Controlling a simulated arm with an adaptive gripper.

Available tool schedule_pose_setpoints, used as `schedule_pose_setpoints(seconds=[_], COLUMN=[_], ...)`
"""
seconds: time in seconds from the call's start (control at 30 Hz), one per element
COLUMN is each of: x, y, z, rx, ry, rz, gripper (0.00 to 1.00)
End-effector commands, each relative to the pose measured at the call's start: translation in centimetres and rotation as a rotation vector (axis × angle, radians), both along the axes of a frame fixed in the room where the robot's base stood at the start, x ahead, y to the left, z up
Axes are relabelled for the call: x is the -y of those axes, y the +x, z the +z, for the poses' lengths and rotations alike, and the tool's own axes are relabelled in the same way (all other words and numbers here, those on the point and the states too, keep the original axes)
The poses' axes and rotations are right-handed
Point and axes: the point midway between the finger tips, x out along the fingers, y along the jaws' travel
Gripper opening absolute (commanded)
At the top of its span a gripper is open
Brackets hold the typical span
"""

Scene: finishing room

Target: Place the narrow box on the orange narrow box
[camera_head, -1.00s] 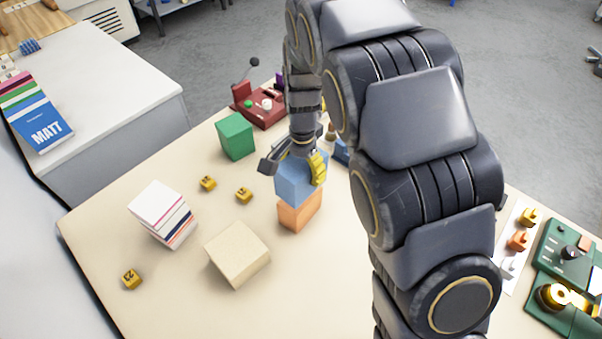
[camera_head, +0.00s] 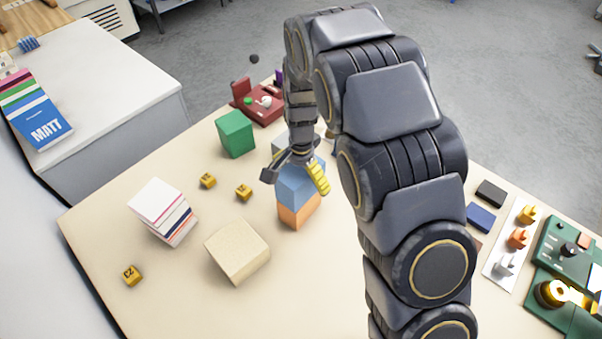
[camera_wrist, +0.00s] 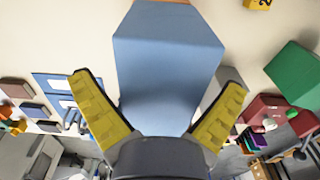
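The blue narrow box (camera_head: 297,188) sits on top of the orange narrow box (camera_head: 298,213) in the head view, upright and roughly lined up with it. My gripper (camera_head: 296,177) is at the top of the blue box, with its fingers spread apart. In the wrist view, the blue box (camera_wrist: 168,65) stands between the yellow fingers of my gripper (camera_wrist: 160,100), with gaps on both sides.
A beige box (camera_head: 238,252) and a striped stack (camera_head: 163,212) stand to the left. A green box (camera_head: 235,134) and a dark red device (camera_head: 262,103) are behind. Small yellow number cubes (camera_head: 243,192) lie nearby. Green devices (camera_head: 565,250) are at right. Front table space is clear.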

Motion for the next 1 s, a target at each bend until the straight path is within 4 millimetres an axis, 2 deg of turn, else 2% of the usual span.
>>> schedule_pose_setpoints(seconds=[0.2,0.33,0.7,0.83,1.0], x=[0.0,0.0,0.0,0.0,0.0], y=[0.0,0.1,0.1,0.0,0.1], z=[0.1,1.2,8.9,10.8,12.1], rx=[0.0,0.004,0.007,0.003,0.003], ry=[0.0,0.0,0.0,0.0,0.0], rz=[0.0,0.0,0.0,0.0,0.0], gripper=[1.0,1.0,1.0,1.0,1.0])
